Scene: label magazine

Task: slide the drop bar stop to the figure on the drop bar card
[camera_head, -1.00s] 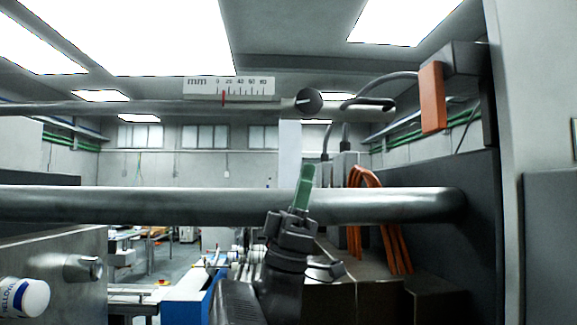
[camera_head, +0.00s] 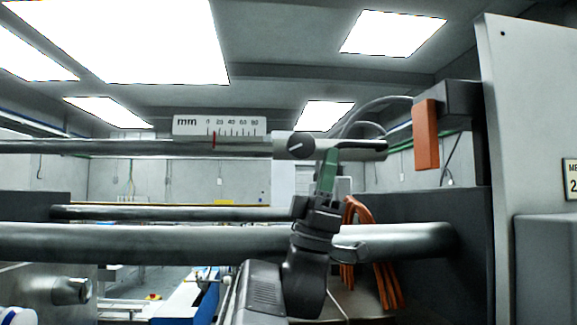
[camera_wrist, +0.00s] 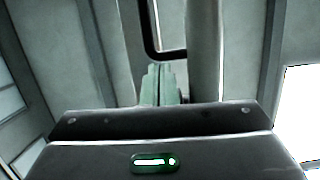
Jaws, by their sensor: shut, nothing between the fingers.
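A white mm scale (camera_head: 187,127) with a red pointer line (camera_head: 214,140) is mounted at the upper bar (camera_head: 120,147). The red line stands between 0 and 20. A round grey knob (camera_head: 300,146) with a white line sits on a block right of the scale; it appears to be the stop's clamp. My gripper (camera_head: 330,155) has green fingers, shut and empty. It points up, just right of the knob, and overlaps the bar's right end in the picture; contact cannot be told. In the wrist view the fingers (camera_wrist: 160,84) are together beside a long grey bar (camera_wrist: 205,50). No readable drop bar card shows.
Two more horizontal bars, the nearer one thick (camera_head: 150,240), cross below the scale. A partly cut-off card (camera_head: 571,180) shows at the right edge.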

